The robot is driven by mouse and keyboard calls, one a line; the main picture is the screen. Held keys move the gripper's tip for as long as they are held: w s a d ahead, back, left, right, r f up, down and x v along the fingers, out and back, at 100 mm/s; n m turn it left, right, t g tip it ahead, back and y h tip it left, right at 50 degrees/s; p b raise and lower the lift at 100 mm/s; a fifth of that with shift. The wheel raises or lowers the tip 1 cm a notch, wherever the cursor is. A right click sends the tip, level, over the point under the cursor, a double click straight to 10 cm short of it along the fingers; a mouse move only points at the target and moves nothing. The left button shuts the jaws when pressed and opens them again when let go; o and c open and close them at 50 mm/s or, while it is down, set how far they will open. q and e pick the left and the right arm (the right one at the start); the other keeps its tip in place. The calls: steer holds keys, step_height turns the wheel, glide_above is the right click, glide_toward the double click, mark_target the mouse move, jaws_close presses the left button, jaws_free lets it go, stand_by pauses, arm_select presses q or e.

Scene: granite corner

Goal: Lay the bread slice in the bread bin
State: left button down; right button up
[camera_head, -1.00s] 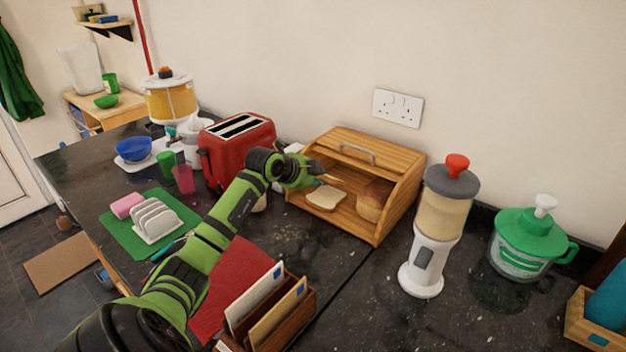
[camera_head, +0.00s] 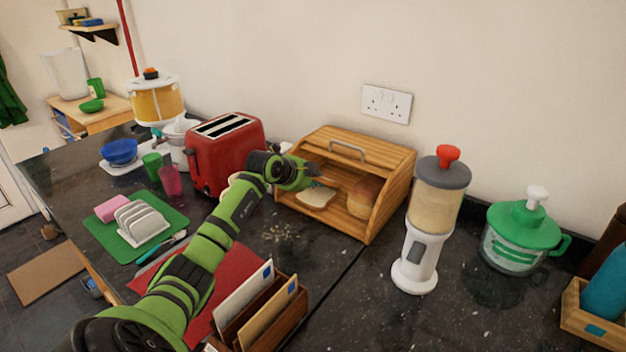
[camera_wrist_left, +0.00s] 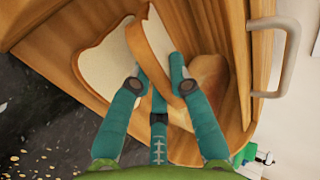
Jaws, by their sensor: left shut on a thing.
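The wooden bread bin (camera_head: 362,237) stands open on the dark counter against the wall, its handled lid up. My left gripper (camera_head: 318,181) reaches into its left side. In the left wrist view, the gripper (camera_wrist_left: 162,72) is shut on a bread slice (camera_wrist_left: 155,40), which stands on edge, tilted, between the teal fingers. Its lower part is partly hidden by them. Another bread slice (camera_head: 315,198) lies flat on the bin floor, left of the held one in the wrist view (camera_wrist_left: 100,66). A brown loaf (camera_head: 364,196) sits at the bin's right. My right gripper is out of view.
A red toaster (camera_head: 225,158) stands close left of the bin. A white dispenser with a red knob (camera_head: 428,225) stands to the right. A letter rack (camera_head: 262,318) is in front.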

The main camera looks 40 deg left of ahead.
arm_select(q)
steer(key=c, duration=1.1)
jaws_free()
steer(key=shift+p+v, duration=0.85)
steer(key=shift+v, duration=0.05)
steer(key=shift+p+v, duration=2.7)
steer(key=shift+v, duration=0.95)
steer(key=shift+r, duration=0.15)
